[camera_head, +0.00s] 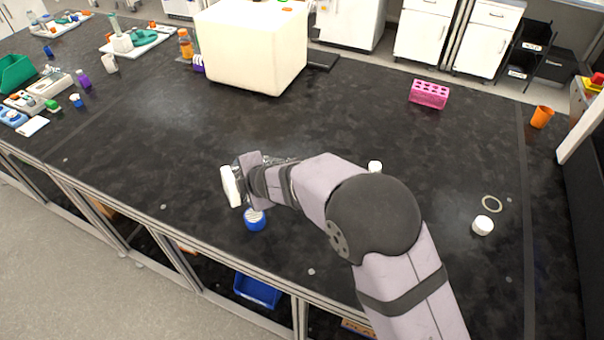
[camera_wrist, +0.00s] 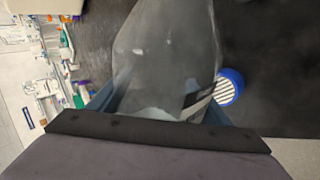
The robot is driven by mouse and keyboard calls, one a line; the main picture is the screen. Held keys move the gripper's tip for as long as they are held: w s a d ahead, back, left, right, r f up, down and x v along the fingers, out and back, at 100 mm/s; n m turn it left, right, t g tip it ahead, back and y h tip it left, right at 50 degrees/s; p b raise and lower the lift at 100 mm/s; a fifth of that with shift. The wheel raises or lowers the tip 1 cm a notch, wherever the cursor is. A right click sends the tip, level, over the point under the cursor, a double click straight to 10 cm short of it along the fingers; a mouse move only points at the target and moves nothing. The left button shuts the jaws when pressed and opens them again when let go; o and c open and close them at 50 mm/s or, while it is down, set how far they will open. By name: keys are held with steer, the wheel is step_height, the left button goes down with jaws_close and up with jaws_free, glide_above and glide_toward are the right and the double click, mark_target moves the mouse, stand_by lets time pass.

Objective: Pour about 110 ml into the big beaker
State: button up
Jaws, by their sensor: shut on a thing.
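My gripper (camera_wrist: 160,106) is shut on a clear, see-through vessel (camera_wrist: 165,45), which fills the upper middle of the wrist view. Its far end is cut off, and I cannot tell how much liquid is in it. In the head view my gripper (camera_head: 247,178) is low over the front middle of the bench, and it mostly hides the vessel. A white elongated piece (camera_head: 231,186) shows at its left end; I cannot tell what it belongs to. A blue round piece with white ribs (camera_head: 254,219) is just below the gripper, also in the wrist view (camera_wrist: 229,87). I cannot make out a separate big beaker.
A large cream box (camera_head: 255,50) stands at the back. A pink rack (camera_head: 429,94) and an orange cup (camera_head: 542,117) are at the right. White caps (camera_head: 483,225) lie near my arm. Small lab items crowd the left. The bench middle is clear.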

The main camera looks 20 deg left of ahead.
steer(key=shift+r, duration=0.15)
steer(key=shift+s+a+r, duration=0.1)
steer(key=shift+s+a, duration=0.25)
steer(key=shift+a, duration=0.05)
steer(key=shift+p, duration=0.3)
steer(key=shift+r+m+g+y+p, duration=0.3)
steer(key=shift+r+g+p, duration=0.1)
steer(key=shift+p, duration=0.15)
stand_by(1.3)
steer(key=shift+s+a+f+b, duration=0.1)
steer(key=shift+f+b, duration=0.35)
steer(key=shift+b, duration=0.15)
steer(key=shift+s+a+f+b, duration=0.1)
steer(key=shift+f+b, duration=0.3)
steer(key=shift+b, duration=0.15)
steer(key=shift+n+t+h+b, duration=0.35)
steer(key=shift+n+t+h, duration=0.05)
steer(key=shift+t, duration=0.2)
steer(key=shift+w+d+f+n+t+h+p, duration=0.15)
steer(key=shift+n+t+h+p, duration=0.1)
steer(key=shift+n+t+h, duration=0.15)
steer(key=shift+w+d+r+n+t+h+p, duration=0.1)
steer(key=shift+d+n+t+h+p, duration=0.15)
steer(key=shift+t, duration=0.25)
steer(key=shift+a+p, duration=0.1)
steer(key=shift+p, duration=0.2)
